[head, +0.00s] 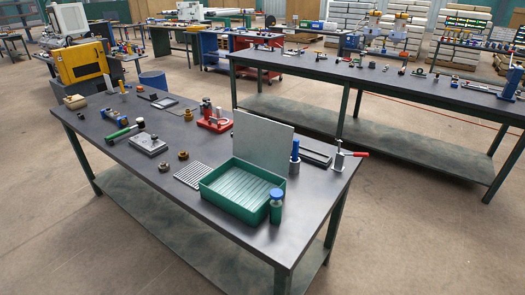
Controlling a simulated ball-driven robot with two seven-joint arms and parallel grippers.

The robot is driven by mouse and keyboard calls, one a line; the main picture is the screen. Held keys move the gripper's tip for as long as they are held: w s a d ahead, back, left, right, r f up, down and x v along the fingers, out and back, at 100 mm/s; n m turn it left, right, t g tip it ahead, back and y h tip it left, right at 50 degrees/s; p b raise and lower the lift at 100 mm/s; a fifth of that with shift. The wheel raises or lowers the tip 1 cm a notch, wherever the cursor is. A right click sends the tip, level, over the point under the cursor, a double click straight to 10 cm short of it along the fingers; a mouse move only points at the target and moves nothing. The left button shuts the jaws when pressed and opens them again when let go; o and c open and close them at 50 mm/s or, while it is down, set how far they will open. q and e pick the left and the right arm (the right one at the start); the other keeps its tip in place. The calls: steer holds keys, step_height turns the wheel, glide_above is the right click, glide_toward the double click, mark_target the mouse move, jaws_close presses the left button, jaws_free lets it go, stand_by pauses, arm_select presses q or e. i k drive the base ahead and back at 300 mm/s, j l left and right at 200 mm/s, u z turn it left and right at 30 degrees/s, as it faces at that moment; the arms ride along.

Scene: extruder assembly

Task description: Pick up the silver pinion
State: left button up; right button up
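I cannot make out a silver pinion with certainty; the small parts are too small in the head view to tell apart. Brass-coloured round parts (164,167) lie on the near dark table (300,230), left of the green tray (236,209). Several small parts, some of them silvery, lie along the long far table (400,84), too small to name. Neither of my grippers shows in the head view.
A grey panel (262,136) stands upright behind the tray. A blue-capped green bottle (276,210), a red-handled clamp (340,160), a red fixture (212,122) and a green-handled hammer (120,133) are on the near table. Its front right corner is clear.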

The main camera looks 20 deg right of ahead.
mark_target(163, 166)
steer(key=u, duration=0.45)
steer(key=l+u, duration=0.1)
steer(key=u, duration=0.75)
steer(key=l+u, duration=0.1)
steer(key=u, duration=0.3)
steer(key=k+l, duration=0.1)
steer(key=l, duration=0.4)
steer(key=k+l, duration=0.1)
steer(key=l, duration=0.4)
steer(key=k+l, duration=0.1)
steer(key=l, duration=0.4)
steer(key=k+l, duration=0.1)
steer(key=l, duration=0.45)
steer(key=k+l, duration=0.1)
steer(key=l, duration=0.4)
steer(key=k+l+u, duration=0.1)
steer(key=l, duration=0.4)
steer(key=k+l, duration=0.15)
steer(key=l, duration=0.35)
steer(key=k+l, duration=0.1)
steer(key=l, duration=0.4)
